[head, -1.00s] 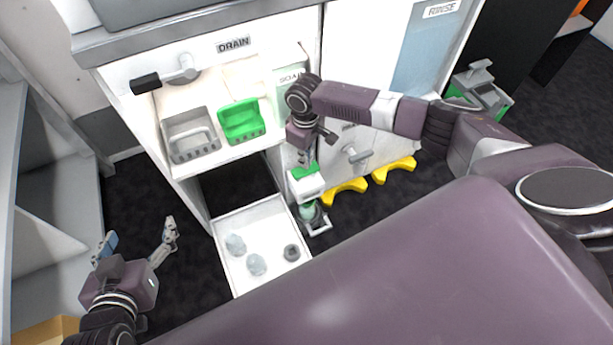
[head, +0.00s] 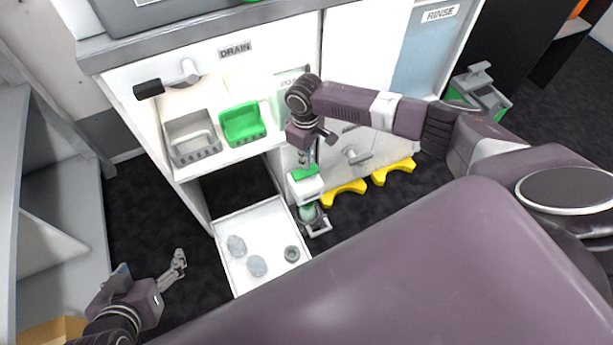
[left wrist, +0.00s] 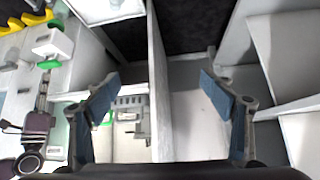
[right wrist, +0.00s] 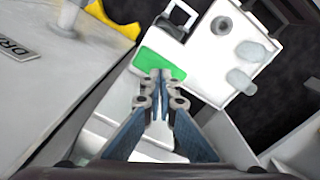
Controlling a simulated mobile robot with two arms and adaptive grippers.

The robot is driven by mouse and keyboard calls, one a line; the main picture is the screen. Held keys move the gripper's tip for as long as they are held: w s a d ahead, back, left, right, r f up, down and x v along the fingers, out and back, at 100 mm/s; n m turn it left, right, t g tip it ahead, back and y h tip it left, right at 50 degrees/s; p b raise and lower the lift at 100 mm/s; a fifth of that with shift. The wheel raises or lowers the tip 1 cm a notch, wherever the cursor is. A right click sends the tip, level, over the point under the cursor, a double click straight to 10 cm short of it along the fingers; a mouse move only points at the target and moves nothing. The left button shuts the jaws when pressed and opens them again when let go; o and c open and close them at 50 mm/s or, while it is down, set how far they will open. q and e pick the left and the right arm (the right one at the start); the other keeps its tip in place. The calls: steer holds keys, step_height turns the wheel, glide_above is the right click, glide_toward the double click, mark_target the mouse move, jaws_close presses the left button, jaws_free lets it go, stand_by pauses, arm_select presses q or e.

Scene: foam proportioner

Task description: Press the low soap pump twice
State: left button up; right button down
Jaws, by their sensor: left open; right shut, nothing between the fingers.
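The low soap pump (head: 306,187) has a white head with a green top pad, low at the front of the cabinet. A pale green bottle (head: 309,213) shows beneath its head. My right gripper (head: 306,161) is shut and empty, pointing down just above the green pad. In the right wrist view its fingertips (right wrist: 160,82) overlap the near edge of the green pad (right wrist: 158,62); I cannot tell whether they touch it. The pump also shows in the left wrist view (left wrist: 55,42). My left gripper (head: 152,265) is open and empty at the lower left, away from the pump.
An open white drawer (head: 228,272) with several small round items lies left of the pump. A grey basket (head: 190,140) and a green basket (head: 242,124) sit on the shelf above. Yellow pieces (head: 345,192) are on the floor at right.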

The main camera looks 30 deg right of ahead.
arm_select(q)
steer(key=s+a+f+g+y+p, duration=0.1)
steer(key=s+a+f+g, duration=0.15)
steer(key=s, duration=0.25)
steer(key=s+a+f+g+p, duration=0.1)
steer(key=s+g, duration=0.2)
steer(key=s, duration=0.2)
arm_select(e)
steer(key=shift+r, duration=0.95)
steer(key=shift+r+p, duration=1.15)
steer(key=shift+p, duration=0.1)
arm_select(q)
steer(key=x, duration=0.5)
steer(key=shift+s+d+f+p, duration=0.15)
steer(key=shift+s+p, duration=0.1)
steer(key=shift+p, duration=0.15)
arm_select(e)
steer(key=shift+r, duration=0.35)
